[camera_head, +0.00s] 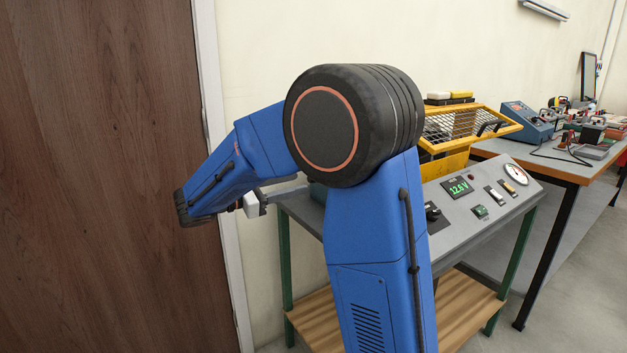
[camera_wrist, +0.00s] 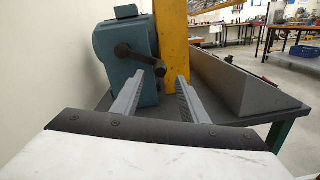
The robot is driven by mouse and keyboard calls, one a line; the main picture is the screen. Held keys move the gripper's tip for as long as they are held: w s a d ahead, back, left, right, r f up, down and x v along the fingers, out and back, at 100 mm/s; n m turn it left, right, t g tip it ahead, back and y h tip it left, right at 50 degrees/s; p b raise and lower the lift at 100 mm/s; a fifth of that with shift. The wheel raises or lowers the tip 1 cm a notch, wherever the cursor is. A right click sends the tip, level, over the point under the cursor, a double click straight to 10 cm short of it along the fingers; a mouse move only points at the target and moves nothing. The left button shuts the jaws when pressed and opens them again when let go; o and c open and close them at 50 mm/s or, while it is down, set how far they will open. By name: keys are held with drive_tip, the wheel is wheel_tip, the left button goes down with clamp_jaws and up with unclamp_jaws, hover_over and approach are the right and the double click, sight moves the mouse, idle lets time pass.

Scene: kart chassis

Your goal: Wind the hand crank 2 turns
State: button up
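The hand crank (camera_wrist: 138,56) is a dark arm with a rounded end on the face of a teal housing (camera_wrist: 108,66), in the wrist view. The crank slants down to the right, and its end lies ahead of the gap between my fingertips. My gripper (camera_wrist: 160,76) is open, its two grey fingers apart with nothing seen held between them. I cannot tell how far the crank is from the fingertips. In the head view my arm hides the crank, and only a little of my gripper shows (camera_head: 252,205).
A yellow post (camera_wrist: 173,45) stands right beside the housing. The grey bench (camera_head: 462,225) carries a sloped panel (camera_head: 480,192) with a green display and a dial. A yellow mesh guard (camera_head: 465,125) rises behind. A wooden door (camera_head: 100,150) and pale wall are at left.

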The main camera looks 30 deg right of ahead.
drive_tip(key=shift+d, duration=3.55)
drive_tip(key=shift+s, duration=0.1)
clamp_jaws()
